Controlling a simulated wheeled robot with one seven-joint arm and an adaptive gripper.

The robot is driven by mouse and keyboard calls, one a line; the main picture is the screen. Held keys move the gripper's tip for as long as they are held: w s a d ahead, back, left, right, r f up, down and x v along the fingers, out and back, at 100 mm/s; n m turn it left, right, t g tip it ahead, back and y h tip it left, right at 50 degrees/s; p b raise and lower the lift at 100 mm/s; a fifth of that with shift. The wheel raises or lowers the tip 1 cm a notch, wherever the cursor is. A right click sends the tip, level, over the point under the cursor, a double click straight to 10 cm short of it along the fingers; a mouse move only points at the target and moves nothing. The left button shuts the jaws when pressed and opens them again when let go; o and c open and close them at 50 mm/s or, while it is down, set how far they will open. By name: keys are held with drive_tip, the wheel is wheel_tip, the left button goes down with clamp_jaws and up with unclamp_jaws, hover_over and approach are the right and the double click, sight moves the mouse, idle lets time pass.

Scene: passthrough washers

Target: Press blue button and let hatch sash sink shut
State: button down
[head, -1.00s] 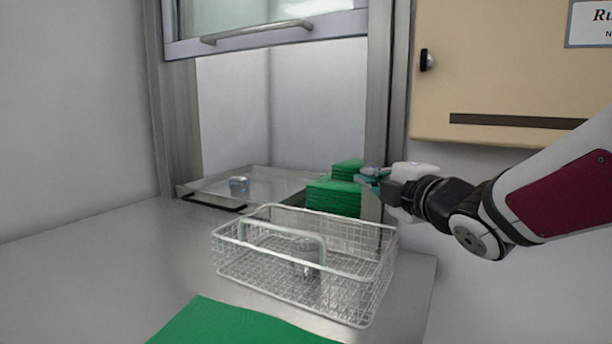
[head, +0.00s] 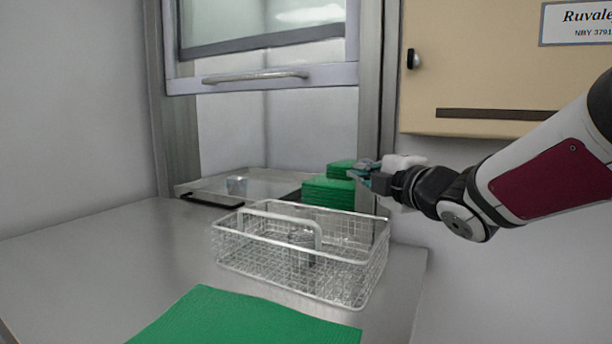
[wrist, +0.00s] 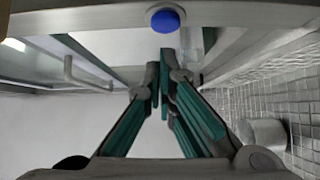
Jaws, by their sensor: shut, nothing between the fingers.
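The hatch sash (head: 330,75) is a grey-framed glass pane with a bar handle (head: 255,77). It hangs partly lowered, with a wide opening below it. The blue button (wrist: 165,20) shows as a round blue cap at the top of the wrist view. It cannot be made out in the head view. My gripper (head: 362,174) is at the right post of the hatch, shut and empty. In the wrist view the closed fingertips (wrist: 166,56) appear just below the button, with a small gap in the picture; I cannot tell contact.
A wire basket (head: 232,245) holding a glass stands on the steel counter (head: 70,270) before the hatch. Green folded cloths (head: 326,194) and a clear tray (head: 210,187) are at the opening. A green cloth (head: 240,320) lies in front. A beige cabinet (head: 480,70) hangs at right.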

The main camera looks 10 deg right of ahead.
drive_tip(key=v, duration=1)
drive_tip(key=shift+s+a+p, duration=0.25)
drive_tip(key=shift+s+p, duration=0.1)
drive_tip(key=shift+s, duration=0.05)
drive_tip(key=s+d+f+m+g+h+p, duration=0.25)
drive_tip(key=s+f+m+g+h, duration=0.45)
drive_tip(key=s+f+m, duration=0.6)
drive_tip(key=s+a+f+m+g+y, duration=0.1)
drive_tip(key=s+a+m+g, duration=0.1)
drive_tip(key=s, duration=0.4)
drive_tip(key=s+a+f+m+g+y, duration=0.1)
drive_tip(key=s+a+m+g+y, duration=0.1)
drive_tip(key=s+a+m+g, duration=0.1)
drive_tip(key=s+m+g, duration=0.1)
drive_tip(key=s+m, duration=0.1)
drive_tip(key=shift+s, duration=0.4)
